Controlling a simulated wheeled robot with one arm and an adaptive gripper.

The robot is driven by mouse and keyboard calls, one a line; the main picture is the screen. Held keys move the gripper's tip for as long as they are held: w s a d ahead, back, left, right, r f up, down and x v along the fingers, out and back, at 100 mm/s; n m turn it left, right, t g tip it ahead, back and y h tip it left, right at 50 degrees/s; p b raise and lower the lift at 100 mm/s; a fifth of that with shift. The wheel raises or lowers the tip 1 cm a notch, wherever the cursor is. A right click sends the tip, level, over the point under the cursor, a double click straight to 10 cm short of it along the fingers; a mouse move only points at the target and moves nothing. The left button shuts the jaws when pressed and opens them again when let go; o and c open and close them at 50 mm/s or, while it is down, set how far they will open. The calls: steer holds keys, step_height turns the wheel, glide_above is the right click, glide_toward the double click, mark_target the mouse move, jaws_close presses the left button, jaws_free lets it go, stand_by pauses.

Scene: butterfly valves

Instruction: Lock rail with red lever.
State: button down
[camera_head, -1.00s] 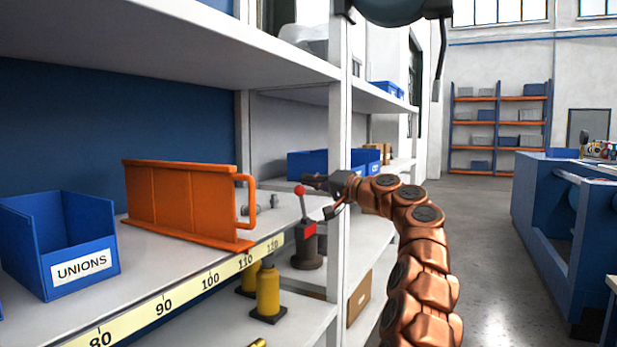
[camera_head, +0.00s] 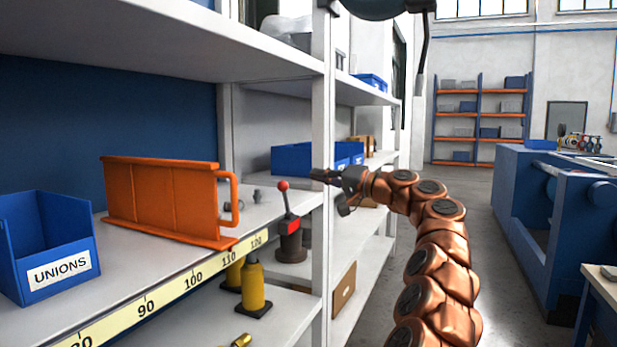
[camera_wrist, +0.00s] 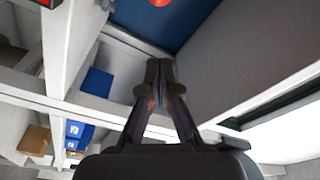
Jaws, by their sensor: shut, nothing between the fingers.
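The red-knobbed lever (camera_head: 283,186) stands nearly upright, tilted slightly left, above a red block (camera_head: 291,226) by the shelf's front edge. A yellow strip with numbers (camera_head: 172,291) runs along that edge up to about 120; I cannot tell if it is the rail. My gripper (camera_head: 316,175) is shut and empty, pointing left. It shows right of the knob, slightly higher and apart from it in the picture. In the wrist view my closed fingers (camera_wrist: 160,66) point up; a red round part, probably the knob (camera_wrist: 159,2), shows at the top edge.
An orange panel with a handle (camera_head: 165,199) and a blue UNIONS bin (camera_head: 55,270) stand on the shelf left of the lever. A white shelf post (camera_head: 322,230) rises right of the lever, close to my gripper. Yellow fittings (camera_head: 255,285) stand below. The aisle floor is open right.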

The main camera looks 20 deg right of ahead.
steer(key=shift+v, duration=1.25)
